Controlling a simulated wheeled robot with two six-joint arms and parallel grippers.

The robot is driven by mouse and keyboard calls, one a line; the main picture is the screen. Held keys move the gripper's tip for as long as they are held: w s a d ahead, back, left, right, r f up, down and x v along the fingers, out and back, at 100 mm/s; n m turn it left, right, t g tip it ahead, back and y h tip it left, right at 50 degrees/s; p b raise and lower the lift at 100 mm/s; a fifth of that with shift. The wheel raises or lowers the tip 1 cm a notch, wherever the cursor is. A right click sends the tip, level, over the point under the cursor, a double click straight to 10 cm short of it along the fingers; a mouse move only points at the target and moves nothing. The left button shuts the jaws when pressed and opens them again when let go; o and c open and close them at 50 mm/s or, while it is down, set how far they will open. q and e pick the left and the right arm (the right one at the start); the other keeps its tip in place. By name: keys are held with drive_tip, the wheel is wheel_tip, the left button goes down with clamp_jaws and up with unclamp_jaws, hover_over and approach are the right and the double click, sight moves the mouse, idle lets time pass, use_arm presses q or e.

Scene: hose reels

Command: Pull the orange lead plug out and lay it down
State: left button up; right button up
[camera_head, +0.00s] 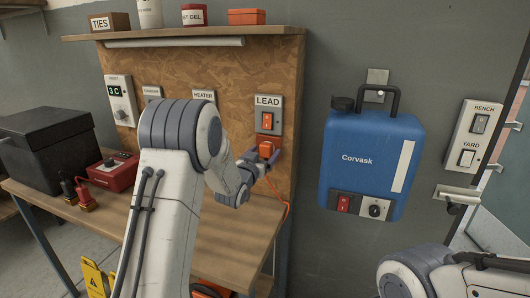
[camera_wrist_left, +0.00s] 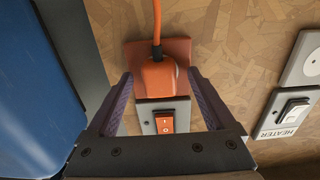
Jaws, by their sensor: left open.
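The orange lead plug (camera_head: 268,148) sits in its orange socket plate below the LEAD switch (camera_head: 267,121) on the chipboard panel. In the left wrist view, which is upside down, the plug (camera_wrist_left: 158,74) shows with its orange cord (camera_wrist_left: 156,22) running off the top edge. My left gripper (camera_head: 258,163) is open at the plug. In the left wrist view its fingertips (camera_wrist_left: 161,80) stand on either side of the plug, with gaps visible. Whether the plug lies fully between them in depth is hard to tell. My right gripper is out of view; only part of that arm shows.
The wooden bench top (camera_head: 240,232) has free room below the panel. A red box (camera_head: 113,171), plugs (camera_head: 79,192) and a black case (camera_head: 50,145) stand at its left. A blue Corvask unit (camera_head: 368,165) hangs right of the panel. The orange cord (camera_head: 285,208) droops over the bench.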

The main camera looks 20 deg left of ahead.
use_arm(q)
drive_tip(key=shift+b, duration=0.3)
idle(0.5)
clamp_jaws()
idle(0.3)
drive_tip(key=s+b, duration=0.1)
drive_tip(key=s, duration=0.5)
drive_tip(key=shift+b, duration=0.3)
idle(0.7)
drive_tip(key=shift+a, duration=0.1)
